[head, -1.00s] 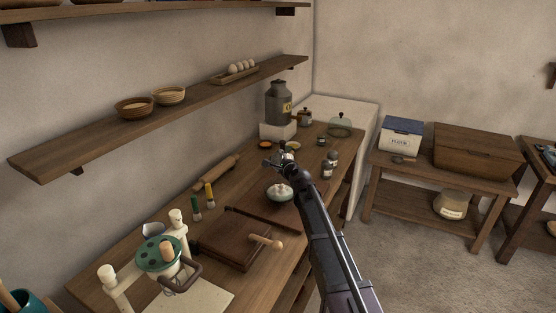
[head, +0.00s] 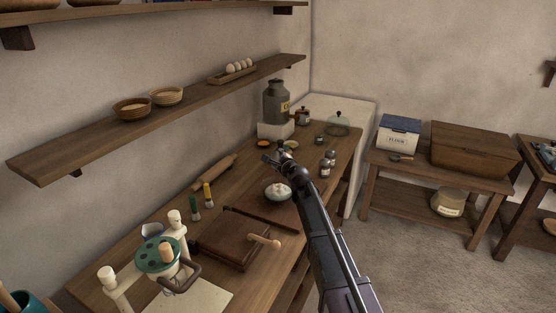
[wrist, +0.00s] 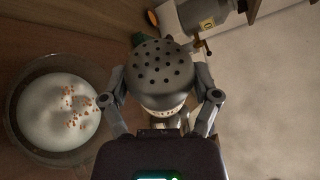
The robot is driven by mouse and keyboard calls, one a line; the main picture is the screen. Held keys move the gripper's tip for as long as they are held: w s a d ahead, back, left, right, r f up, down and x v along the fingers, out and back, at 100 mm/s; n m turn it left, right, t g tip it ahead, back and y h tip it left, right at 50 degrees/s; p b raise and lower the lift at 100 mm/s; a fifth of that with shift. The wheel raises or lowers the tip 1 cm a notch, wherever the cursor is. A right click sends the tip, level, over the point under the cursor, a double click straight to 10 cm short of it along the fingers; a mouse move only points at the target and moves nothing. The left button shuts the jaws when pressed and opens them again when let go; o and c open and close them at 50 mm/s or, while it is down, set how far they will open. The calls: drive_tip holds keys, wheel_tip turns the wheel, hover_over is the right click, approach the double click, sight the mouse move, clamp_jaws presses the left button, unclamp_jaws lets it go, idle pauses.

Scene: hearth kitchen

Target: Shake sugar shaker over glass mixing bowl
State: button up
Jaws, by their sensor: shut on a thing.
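My gripper (wrist: 165,97) is shut on the sugar shaker (wrist: 162,72), a grey metal shaker with a domed, perforated top that faces the wrist camera. The glass mixing bowl (wrist: 58,62) is at the left of the wrist view, beside the shaker there. It holds white powder with small brown bits on it. In the head view, the bowl (head: 277,199) sits on the wooden counter, just left of my arm. My gripper (head: 279,158) is above the counter behind the bowl in that view. The shaker is hard to make out there.
Two small jars (head: 328,165) stand right of my gripper. A rolling pin (head: 214,172), two brushes (head: 202,200), a wooden board (head: 233,240) and a green-topped device (head: 158,255) occupy the counter's left and front. A grey canister (head: 276,102) stands at the back.

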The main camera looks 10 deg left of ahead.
drive_tip(key=shift+r, duration=0.1)
drive_tip(key=shift+w+d+r+m+g+p, duration=0.1)
drive_tip(key=shift+w+r+m+g+p, duration=0.15)
drive_tip(key=shift+m+p, duration=0.3)
drive_tip(key=shift+d+r+m+g+p, duration=0.1)
drive_tip(key=shift+m+g+p, duration=0.25)
drive_tip(key=shift+m+p, duration=0.15)
drive_tip(key=shift+w+d+r+m+g+y+p, duration=0.15)
drive_tip(key=shift+r+m+g+y+p, duration=0.1)
drive_tip(key=shift+m+g+p, duration=0.25)
drive_tip(key=shift+w+d+r+m+g+y+p, duration=0.15)
drive_tip(key=shift+m+g+y+p, duration=0.15)
drive_tip(key=shift+m+p, duration=0.4)
drive_tip(key=m, duration=0.1)
drive_tip(key=m+g+y+p, duration=0.1)
drive_tip(key=m+g, duration=0.1)
drive_tip(key=m, duration=0.1)
drive_tip(key=shift+w+d+r+y, duration=0.25)
drive_tip(key=shift+w+r, duration=0.05)
drive_tip(key=shift+r, duration=0.05)
